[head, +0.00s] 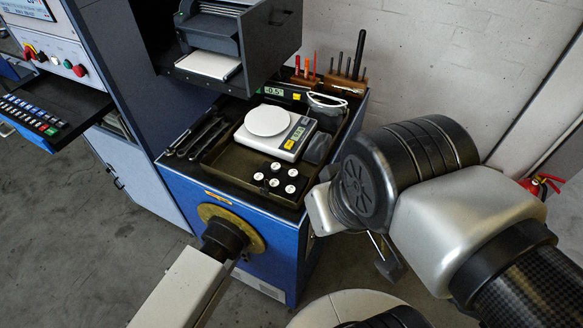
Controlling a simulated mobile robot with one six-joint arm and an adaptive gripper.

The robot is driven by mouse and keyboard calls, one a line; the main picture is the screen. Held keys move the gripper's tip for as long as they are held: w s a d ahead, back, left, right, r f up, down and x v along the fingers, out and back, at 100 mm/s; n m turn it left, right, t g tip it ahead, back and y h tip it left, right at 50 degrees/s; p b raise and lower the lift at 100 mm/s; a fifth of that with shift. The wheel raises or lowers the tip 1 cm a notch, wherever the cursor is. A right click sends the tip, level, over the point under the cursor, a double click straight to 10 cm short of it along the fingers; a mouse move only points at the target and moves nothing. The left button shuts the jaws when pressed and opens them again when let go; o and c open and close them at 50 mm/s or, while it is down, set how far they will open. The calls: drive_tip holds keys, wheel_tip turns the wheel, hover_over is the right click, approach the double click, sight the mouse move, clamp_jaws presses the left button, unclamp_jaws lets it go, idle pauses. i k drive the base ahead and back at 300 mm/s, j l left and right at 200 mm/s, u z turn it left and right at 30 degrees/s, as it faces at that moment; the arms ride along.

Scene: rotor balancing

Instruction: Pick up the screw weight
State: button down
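Several small black pieces with round white tops (276,179) sit together at the front of the tray on the blue cabinet. They may be the screw weights; at this size I cannot tell for sure. A white scale (288,139) with a round pan stands just behind them. My gripper (387,264) is partly visible below my arm's wrist, to the right of the cabinet and apart from the pieces. My own arm hides most of it, so its opening and anything between its fingers cannot be made out.
Tools stand in wooden holders (345,84) at the back. A grey printer-like unit (222,45) overhangs the back left. A brick wall (440,50) stands behind.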

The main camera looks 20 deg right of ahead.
sight(274, 184)
drive_tip(key=i+j+z, duration=0.15)
drive_tip(key=j+z, duration=0.15)
drive_tip(key=i+j+z, duration=0.1)
drive_tip(key=j+z, duration=0.5)
drive_tip(key=j, duration=0.15)
